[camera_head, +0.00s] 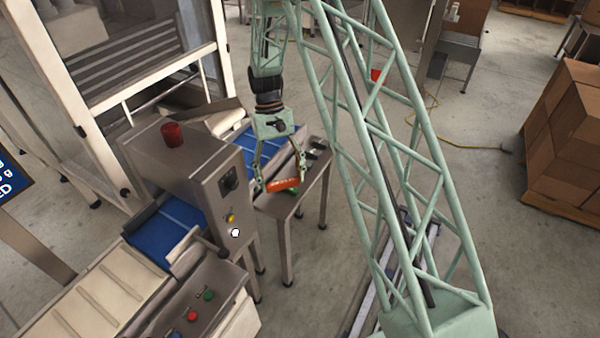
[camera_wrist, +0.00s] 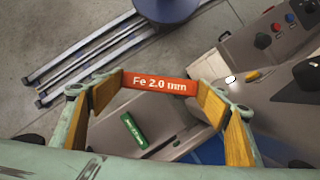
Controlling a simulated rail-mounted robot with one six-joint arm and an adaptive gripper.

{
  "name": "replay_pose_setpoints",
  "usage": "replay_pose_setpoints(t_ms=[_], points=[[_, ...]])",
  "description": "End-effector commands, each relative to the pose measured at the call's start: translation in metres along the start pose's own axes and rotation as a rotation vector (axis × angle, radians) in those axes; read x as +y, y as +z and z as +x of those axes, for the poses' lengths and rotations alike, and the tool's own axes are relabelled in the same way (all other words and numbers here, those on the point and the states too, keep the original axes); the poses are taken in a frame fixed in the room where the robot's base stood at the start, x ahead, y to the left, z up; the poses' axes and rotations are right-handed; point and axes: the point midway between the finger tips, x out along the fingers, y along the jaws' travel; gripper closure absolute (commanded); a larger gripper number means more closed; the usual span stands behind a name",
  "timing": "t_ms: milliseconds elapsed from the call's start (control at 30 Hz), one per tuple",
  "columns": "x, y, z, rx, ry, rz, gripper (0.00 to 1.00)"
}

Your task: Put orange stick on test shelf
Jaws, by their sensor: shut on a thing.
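The orange stick (camera_wrist: 160,84), marked "Fe 2.0 mm", lies crosswise between the fingertips of my gripper (camera_wrist: 161,86) in the wrist view. My gripper is shut on it, one finger at each end. In the head view the orange stick (camera_head: 284,184) hangs under my gripper (camera_head: 280,181), over the narrow grey test shelf (camera_head: 272,203) beside the metal machine. The shelf (camera_wrist: 172,132) also shows below the stick in the wrist view. A green stick (camera_wrist: 133,129) lies on it. The gap between the orange stick and the shelf is hard to judge.
The machine housing (camera_head: 185,175), with a red lamp (camera_head: 172,134) on top, stands left of the shelf, with a blue belt (camera_head: 168,222) through it. Dark items (camera_head: 318,150) lie at the shelf's far end.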

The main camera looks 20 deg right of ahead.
Motion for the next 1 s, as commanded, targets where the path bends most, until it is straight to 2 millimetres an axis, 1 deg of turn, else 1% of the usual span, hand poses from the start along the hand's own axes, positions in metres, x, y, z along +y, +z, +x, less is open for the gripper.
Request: replay_pose_setpoints(t_ms=[167,267,500,700,833,1000], points=[[-0.001,-0.011,0.008,0.007,-0.034,0.086,0.43],[-0.002,-0.022,0.014,0.012,-0.069,0.174,0.43],[-0.005,-0.059,0.030,0.017,-0.184,0.457,0.43],[-0.005,-0.087,0.037,0.010,-0.275,0.670,0.43],[-0.006,-0.099,0.038,0.003,-0.312,0.755,0.43],[-0.006,-0.103,0.038,-0.002,-0.330,0.797,0.43]])
